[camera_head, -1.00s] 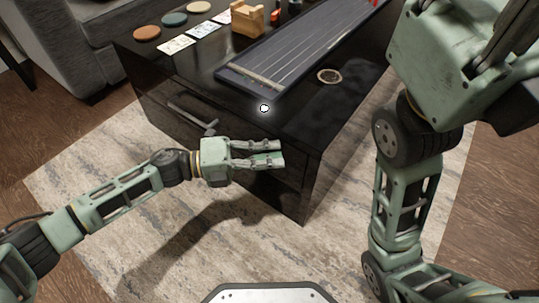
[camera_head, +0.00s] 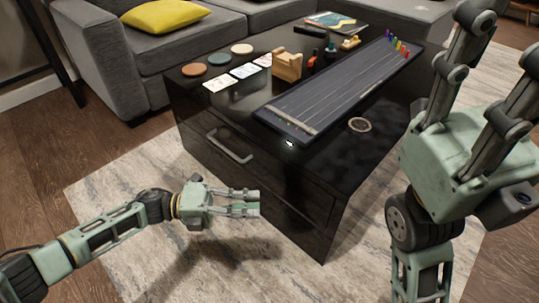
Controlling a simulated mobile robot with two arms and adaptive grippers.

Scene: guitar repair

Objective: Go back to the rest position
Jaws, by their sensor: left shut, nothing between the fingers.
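My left gripper (camera_head: 255,203) reaches in from the left, its fingers pointing right. It is shut and empty, in front of the black table (camera_head: 245,185) and above the rug. My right gripper (camera_head: 495,75) is large and close at the right edge, its fingers pointing up. Its fingertips are cut off by the frame, so I cannot tell whether it is open or shut. It appears to hold nothing in the visible part.
On the table are a stringed fretboard-like board (camera_head: 340,95), a round ring-like piece (camera_head: 360,125), a wooden holder (camera_head: 287,66), cards (camera_head: 218,84) and round discs (camera_head: 193,70). A drawer handle (camera_head: 229,147) juts from the front. A grey sofa (camera_head: 165,55) stands behind.

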